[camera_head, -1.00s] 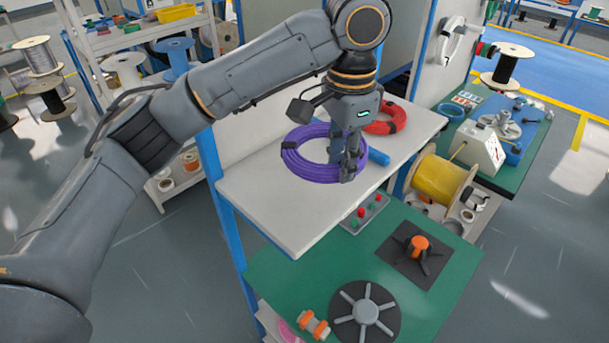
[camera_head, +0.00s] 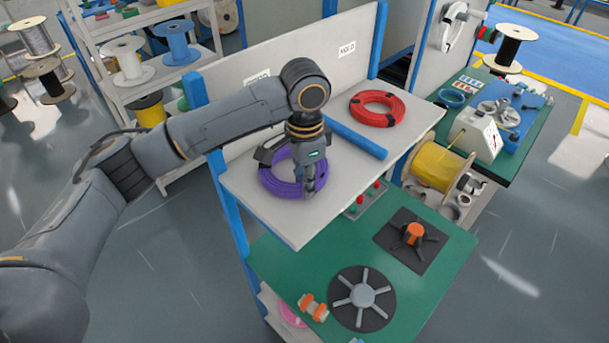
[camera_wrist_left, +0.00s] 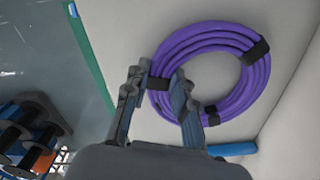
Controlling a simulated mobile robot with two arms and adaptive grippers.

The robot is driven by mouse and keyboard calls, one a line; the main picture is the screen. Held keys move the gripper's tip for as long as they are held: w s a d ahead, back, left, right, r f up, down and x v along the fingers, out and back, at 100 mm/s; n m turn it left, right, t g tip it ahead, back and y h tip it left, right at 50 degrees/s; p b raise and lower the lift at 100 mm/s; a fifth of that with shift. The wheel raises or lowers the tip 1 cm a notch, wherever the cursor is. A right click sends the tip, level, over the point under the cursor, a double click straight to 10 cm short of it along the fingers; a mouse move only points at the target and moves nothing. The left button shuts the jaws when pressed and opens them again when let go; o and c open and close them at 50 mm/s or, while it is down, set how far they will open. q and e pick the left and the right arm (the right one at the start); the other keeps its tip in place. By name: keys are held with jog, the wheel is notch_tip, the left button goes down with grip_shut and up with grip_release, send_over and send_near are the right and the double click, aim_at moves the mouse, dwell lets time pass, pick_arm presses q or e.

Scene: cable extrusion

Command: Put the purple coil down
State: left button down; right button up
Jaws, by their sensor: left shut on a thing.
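The purple coil (camera_head: 277,180) is a ring of cable with black ties, at the left part of the white shelf (camera_head: 335,205). My left gripper (camera_head: 309,188) comes down on the coil's near right side and is shut on it. In the left wrist view the coil (camera_wrist_left: 258,78) lies flat along the white surface, and the gripper (camera_wrist_left: 161,88) has one finger on each side of its band near a black tie. I cannot tell whether the coil touches the shelf or is just above it. My right gripper is out of view.
A red coil (camera_head: 377,107) lies on the shelf's right part. A blue bar (camera_head: 355,136) divides the shelf between the coils. A white back panel (camera_head: 320,70) stands behind. Below is a green table (camera_head: 400,285) with a dark spoked disc (camera_head: 364,298).

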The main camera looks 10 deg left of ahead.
pick_arm(q)
jog(key=c, duration=1.1)
grip_release()
jog(key=shift+d, duration=0.1)
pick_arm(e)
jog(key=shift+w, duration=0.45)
pick_arm(q)
jog(key=shift+r, duration=0.2)
notch_tip(320, 180, up, 12)
jog(key=b, duration=0.3)
jog(key=shift+f, duration=0.15)
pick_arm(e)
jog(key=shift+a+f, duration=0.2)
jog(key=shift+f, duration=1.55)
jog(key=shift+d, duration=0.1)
